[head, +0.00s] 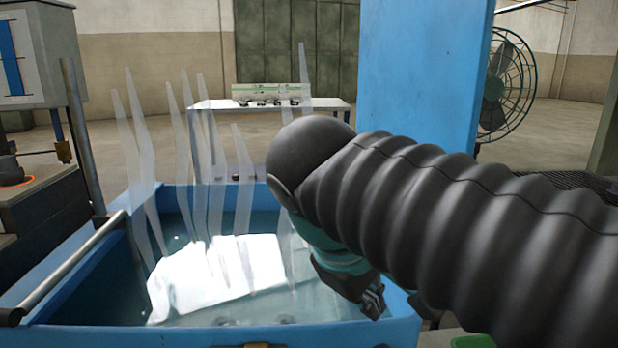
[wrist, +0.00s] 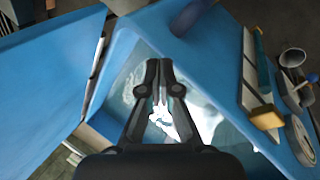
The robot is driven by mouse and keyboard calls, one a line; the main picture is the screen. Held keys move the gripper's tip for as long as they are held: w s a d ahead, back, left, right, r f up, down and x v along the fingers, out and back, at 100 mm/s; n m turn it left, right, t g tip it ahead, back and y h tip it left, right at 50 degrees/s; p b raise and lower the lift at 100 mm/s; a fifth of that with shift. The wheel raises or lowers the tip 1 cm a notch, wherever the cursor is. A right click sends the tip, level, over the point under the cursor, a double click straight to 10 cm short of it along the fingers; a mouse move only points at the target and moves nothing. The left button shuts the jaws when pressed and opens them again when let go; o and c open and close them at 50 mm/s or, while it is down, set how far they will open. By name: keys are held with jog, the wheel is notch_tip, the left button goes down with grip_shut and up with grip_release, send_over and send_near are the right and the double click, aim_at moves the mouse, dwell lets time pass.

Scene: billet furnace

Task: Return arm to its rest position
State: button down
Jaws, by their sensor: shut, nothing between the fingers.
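My arm, in a dark ribbed sleeve, reaches in from the right of the head view. My gripper (head: 372,300) hangs below its end, over the right side of a blue tank (head: 400,325). In the wrist view my gripper (wrist: 158,65) is shut, its two dark fingers together with nothing between them. The tank's blue rim (wrist: 118,50) shows around and below the fingers. Water (head: 130,290) with a bright white patch fills the tank, and pale translucent spikes of steam or splash rise from it.
A blue panel (head: 420,80) stands behind my arm, with a fan (head: 505,85) to its right. A table (head: 335,105) with small dark parts stands at the back. A metal bar (head: 70,265) runs along the tank's left side. Machinery (head: 35,55) stands at the far left.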

jog(key=shift+h, duration=0.3)
jog(key=s+d, duration=0.1)
jog(key=d, duration=0.1)
jog(key=s+d, duration=0.1)
jog(key=shift+s+d+p, duration=0.3)
jog(key=shift+d+p, duration=0.05)
jog(key=shift+d, duration=0.05)
jog(key=d+f+m+t+y+p, duration=0.2)
jog(key=d+f+m+y, duration=0.2)
jog(key=f+m, duration=0.4)
notch_tip(320, 180, down, 3)
jog(key=shift+s+f, duration=0.15)
jog(key=shift+s, duration=0.1)
dwell(0.6)
